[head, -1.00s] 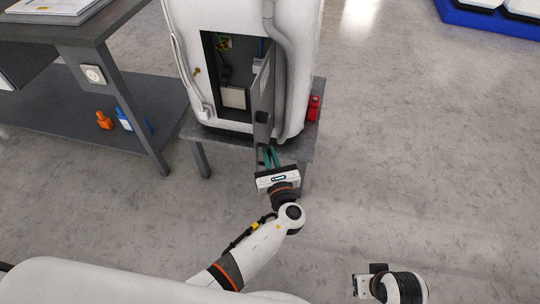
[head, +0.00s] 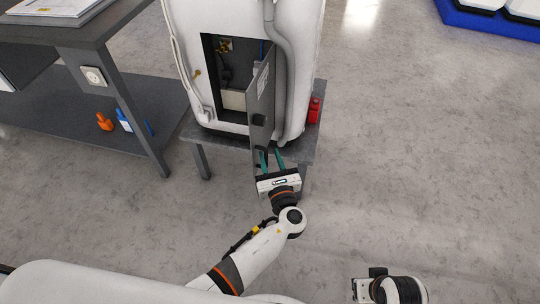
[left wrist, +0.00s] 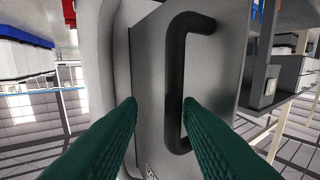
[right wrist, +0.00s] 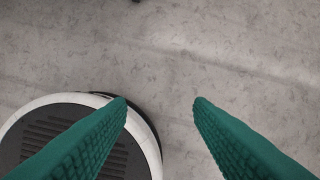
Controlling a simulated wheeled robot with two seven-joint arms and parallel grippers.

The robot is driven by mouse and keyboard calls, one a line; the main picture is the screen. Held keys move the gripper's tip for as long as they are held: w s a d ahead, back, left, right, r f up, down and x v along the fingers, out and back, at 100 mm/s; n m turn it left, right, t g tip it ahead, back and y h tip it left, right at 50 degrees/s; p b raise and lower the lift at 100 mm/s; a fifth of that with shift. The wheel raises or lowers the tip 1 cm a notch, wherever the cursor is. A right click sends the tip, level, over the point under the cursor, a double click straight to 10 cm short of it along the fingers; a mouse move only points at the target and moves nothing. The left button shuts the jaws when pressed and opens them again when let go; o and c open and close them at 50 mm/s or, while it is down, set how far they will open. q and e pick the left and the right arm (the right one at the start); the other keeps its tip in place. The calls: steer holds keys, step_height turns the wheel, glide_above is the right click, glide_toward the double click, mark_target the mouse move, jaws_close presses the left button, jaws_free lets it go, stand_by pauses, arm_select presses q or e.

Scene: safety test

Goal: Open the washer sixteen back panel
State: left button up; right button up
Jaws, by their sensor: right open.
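The washer (head: 300,60) is a white rounded body on a low grey table. Its back panel (head: 262,90) stands swung out on its right side, leaving a dark opening with a pale box and wiring inside. The panel's black handle (head: 260,121) also shows in the left wrist view (left wrist: 175,90). My left gripper (head: 272,158) is open just in front of the panel's lower part. In the left wrist view its green fingertips (left wrist: 160,102) are apart, with the handle bar near the right fingertip; contact cannot be told. My right gripper (right wrist: 160,100) is open and empty above the floor.
A grey workbench (head: 130,95) stands at the left, with an orange bottle (head: 104,121) and a blue-and-white bottle (head: 123,119) on its lower shelf. A red object (head: 314,110) sits at the low table's (head: 310,150) right.

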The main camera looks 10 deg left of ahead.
arm_select(q)
steer(key=p+v, duration=0.1)
steer(key=v, duration=1)
arm_select(e)
step_height(320, 180, down, 4)
steer(key=shift+f, duration=0.1)
arm_select(q)
steer(key=shift+s, duration=0.1)
